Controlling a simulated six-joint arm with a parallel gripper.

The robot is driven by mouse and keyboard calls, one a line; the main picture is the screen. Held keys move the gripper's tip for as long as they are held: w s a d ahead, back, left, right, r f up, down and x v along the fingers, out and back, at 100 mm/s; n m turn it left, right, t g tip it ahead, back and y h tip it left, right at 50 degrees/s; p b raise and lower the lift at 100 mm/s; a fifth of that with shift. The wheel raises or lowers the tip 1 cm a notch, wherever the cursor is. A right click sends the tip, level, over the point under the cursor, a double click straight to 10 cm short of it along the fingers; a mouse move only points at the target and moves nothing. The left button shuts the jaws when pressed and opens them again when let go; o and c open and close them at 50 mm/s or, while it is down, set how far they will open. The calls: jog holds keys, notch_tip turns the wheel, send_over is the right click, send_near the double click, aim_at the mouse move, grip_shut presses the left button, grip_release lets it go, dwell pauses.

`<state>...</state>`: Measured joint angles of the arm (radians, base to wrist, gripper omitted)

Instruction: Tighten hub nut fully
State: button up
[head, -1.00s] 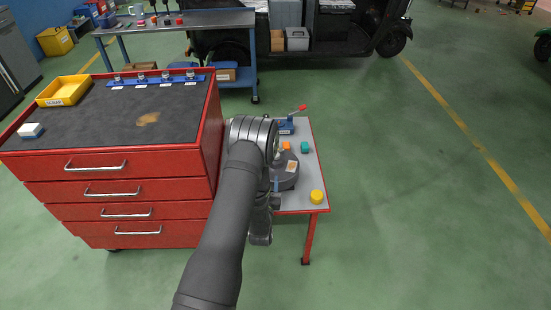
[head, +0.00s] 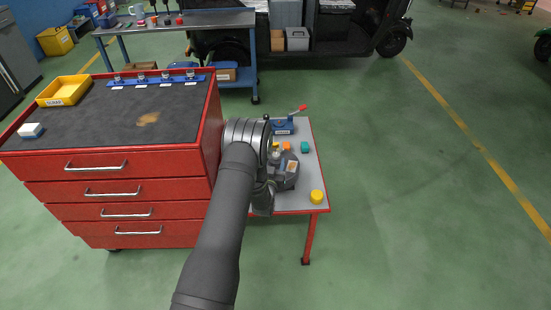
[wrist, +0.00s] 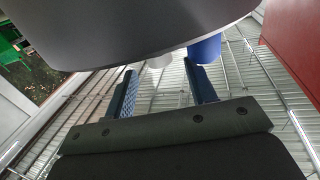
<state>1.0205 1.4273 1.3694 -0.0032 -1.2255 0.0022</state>
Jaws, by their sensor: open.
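A dark grey rounded body with a tan label (head: 291,168), apparently the hub, sits on the small grey-topped red table (head: 311,180). A small shiny part (head: 275,154) shows at its upper left, beside my wrist; I cannot tell whether it is the hub nut. My gripper, at the left side of the grey body in the head view, is partly hidden by my arm. In the wrist view, my gripper (wrist: 163,88) has its two blue fingers apart with nothing between them. A large dark grey surface fills the top there, with a blue cylinder (wrist: 206,49) under it.
A blue fixture with a red-tipped lever (head: 285,126), an orange block (head: 286,146), a teal block (head: 305,147) and a yellow cylinder (head: 316,196) are on the small table. A red drawer cabinet (head: 130,190) stands close on the left. Open floor lies to the right.

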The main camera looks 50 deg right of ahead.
aim_at(279, 157)
jog(key=shift+x, duration=1.65)
jog(key=c, duration=1)
jog(key=shift+s, duration=0.15)
jog(key=n+t+y, duration=0.3)
jog(key=t, duration=0.1)
jog(key=shift+s+d+n+y, duration=0.2)
jog(key=shift+d+n+y, duration=0.05)
jog(key=shift+n+y, duration=0.05)
jog(key=shift+s+d+n+t+y, duration=0.1)
jog(key=shift+n+t+y, duration=0.55)
jog(key=shift+n+y, duration=0.5)
jog(key=shift+w+d+n+t+y, duration=0.1)
jog(key=shift+n+t+y, duration=0.6)
jog(key=shift+y, duration=0.75)
jog(key=shift+s+d+n+t+y, duration=0.1)
jog(key=shift+n+t+y, duration=0.55)
jog(key=shift+n+y, duration=0.5)
jog(key=shift+y, duration=0.35)
